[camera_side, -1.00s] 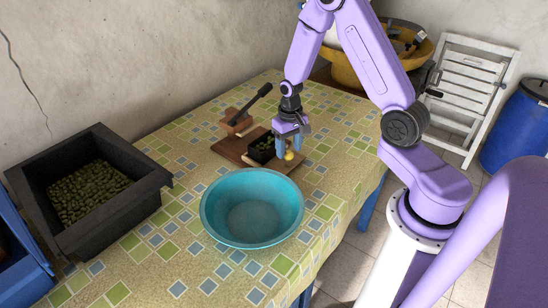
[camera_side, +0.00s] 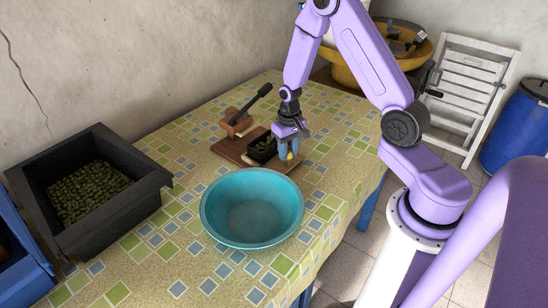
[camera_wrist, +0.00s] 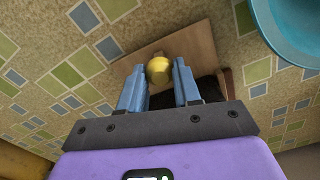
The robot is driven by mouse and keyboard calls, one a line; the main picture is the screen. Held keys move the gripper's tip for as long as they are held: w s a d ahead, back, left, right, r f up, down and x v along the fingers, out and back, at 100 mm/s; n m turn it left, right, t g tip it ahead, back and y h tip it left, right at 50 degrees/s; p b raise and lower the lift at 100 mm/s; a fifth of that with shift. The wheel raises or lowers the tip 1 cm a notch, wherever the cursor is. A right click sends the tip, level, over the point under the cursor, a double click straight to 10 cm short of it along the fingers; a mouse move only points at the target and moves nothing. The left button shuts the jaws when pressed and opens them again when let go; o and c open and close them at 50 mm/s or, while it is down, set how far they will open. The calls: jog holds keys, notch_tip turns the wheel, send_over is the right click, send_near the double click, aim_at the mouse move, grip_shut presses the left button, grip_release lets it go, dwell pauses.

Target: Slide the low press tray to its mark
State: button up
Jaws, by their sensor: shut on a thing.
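My gripper (camera_wrist: 158,80), pointing down with blue fingers, is shut on this yellow knob. In the wrist view most of the tray is hidden behind my gripper. I cannot make out the mark.
A wooden press block with a dark lever (camera_side: 240,122) stands at the board's back left. A turquoise bowl (camera_side: 212,225) is close in front of the board. A black crate of green olives (camera_side: 120,205) stands at left. The table behind and right is clear.

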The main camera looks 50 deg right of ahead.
jog(key=shift+w+d, duration=0.15)
jog(key=shift+w, duration=2)
jog(key=shift+w+d, duration=0.1)
jog(key=shift+w, duration=2.05)
jog(key=o, duration=1.1)
jog(key=shift+r, duration=0.15)
notch_tip(320, 180, up, 17)
jog(key=s+a+r+n, duration=0.3)
jog(key=s+a+n, duration=0.5)
jog(key=s+a, duration=0.7)
jog(key=s+n, duration=0.2)
jog(key=s, duration=0.4)
jog(key=s+a+n, duration=0.1)
jog(key=s+n, duration=0.2)
jog(key=s, duration=0.4)
jog(key=s+n, duration=0.3)
jog(key=s, duration=0.3)
jog(key=shift+s+a+f, duration=0.25)
jog(key=shift+s+a, duration=0.05)
